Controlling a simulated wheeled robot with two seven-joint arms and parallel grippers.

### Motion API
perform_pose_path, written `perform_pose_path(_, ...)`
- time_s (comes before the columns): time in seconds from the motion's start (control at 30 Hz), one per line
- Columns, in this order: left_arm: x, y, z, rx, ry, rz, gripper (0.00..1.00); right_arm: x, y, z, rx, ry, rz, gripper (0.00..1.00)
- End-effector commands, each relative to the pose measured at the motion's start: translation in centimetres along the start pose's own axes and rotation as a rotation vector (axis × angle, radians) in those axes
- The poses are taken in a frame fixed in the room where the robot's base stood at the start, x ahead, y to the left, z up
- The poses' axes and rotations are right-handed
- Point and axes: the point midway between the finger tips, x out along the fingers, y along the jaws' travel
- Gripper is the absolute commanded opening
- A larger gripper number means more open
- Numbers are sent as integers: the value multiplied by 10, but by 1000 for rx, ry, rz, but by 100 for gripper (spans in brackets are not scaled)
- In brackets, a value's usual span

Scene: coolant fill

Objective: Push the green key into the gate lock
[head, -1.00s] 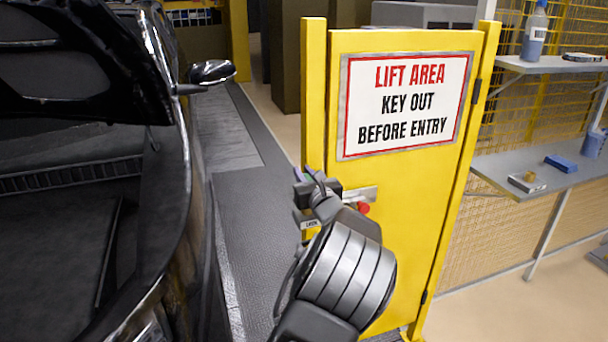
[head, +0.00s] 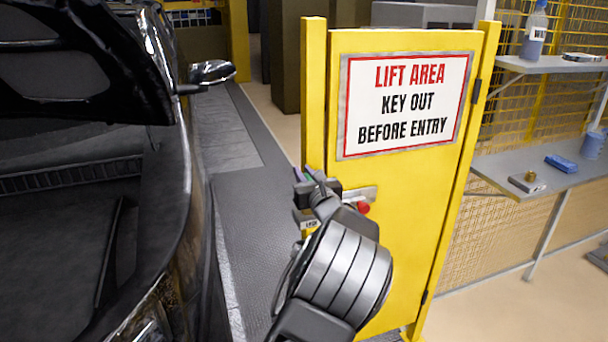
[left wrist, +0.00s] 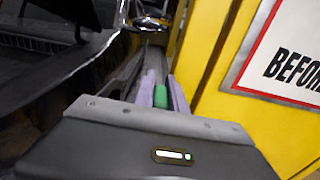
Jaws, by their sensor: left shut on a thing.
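My left gripper (head: 304,177) is at the latch side of the yellow gate (head: 400,215), in front of the lock area. In the left wrist view its two purple-grey fingers (left wrist: 161,90) are shut on the green key (left wrist: 160,96), which sits between them. In the head view only a sliver of green shows at the fingertips. The gate lock is mostly hidden behind my gripper and wrist; a metal plate (head: 358,194) with a red knob (head: 363,208) shows beside it. I cannot tell whether the key touches the lock. My right gripper is not in view.
A black car (head: 90,200) with its hood up stands close on the left, its mirror (head: 211,72) sticking out. A walkway (head: 240,190) runs between car and gate. Shelves (head: 510,170) with a bottle (head: 535,35) and a blue item (head: 561,163) are at the right.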

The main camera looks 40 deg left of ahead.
Motion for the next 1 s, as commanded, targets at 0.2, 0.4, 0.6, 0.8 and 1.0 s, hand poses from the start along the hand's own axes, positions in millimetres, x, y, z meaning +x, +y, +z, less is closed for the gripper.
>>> perform_pose_path(0.2, 0, 0, 0, 0, -1, 0, 0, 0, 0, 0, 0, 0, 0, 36)
perform_pose_path(0.4, 0, 0, -4, 0, -1, 0, 0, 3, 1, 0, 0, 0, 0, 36)
perform_pose_path(0.6, 0, 0, -9, 0, -1, 0, 0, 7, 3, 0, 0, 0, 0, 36)
perform_pose_path(0.8, 0, 0, -14, 0, -1, 1, 0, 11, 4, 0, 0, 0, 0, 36)
perform_pose_path(1.0, 0, 0, -19, 0, -1, 1, 0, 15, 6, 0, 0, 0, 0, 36)
